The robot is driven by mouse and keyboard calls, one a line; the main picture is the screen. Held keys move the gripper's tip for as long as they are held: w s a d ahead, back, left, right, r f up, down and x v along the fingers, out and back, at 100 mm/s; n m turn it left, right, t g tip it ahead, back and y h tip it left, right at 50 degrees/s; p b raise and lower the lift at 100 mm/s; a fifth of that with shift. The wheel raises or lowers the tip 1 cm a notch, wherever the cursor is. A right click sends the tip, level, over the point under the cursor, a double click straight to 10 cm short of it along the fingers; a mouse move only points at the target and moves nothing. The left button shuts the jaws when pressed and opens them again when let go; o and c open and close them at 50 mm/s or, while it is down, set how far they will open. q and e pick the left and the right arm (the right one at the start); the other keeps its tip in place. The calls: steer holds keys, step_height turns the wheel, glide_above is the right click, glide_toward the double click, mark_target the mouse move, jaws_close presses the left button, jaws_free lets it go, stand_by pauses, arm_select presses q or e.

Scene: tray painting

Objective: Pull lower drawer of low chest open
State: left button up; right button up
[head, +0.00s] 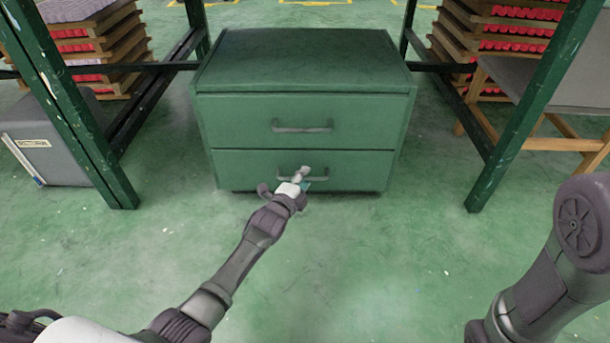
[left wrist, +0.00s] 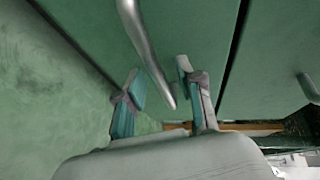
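The low green chest (head: 300,60) has two drawers with grey bar handles. The lower drawer (head: 242,170) looks flush with the chest, as does the upper drawer (head: 240,115). My left gripper (head: 303,180) is at the lower drawer's handle (head: 320,178). In the left wrist view, the teal-padded fingers of my left gripper (left wrist: 160,95) are apart, with the lower handle (left wrist: 138,32) running between them. I see a gap between the handle and each finger. My right arm shows at the right of the head view, but its gripper is out of frame.
Dark green rack posts (head: 525,110) stand on both sides of the chest. A grey box (head: 48,150) sits at the left, and stacked wooden trays (head: 110,55) stand behind it. The green floor (head: 350,250) in front of the chest is clear.

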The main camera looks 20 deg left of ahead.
arm_select(q)
steer(key=shift+w, duration=0.2)
jaws_close()
steer(key=shift+s, duration=0.1)
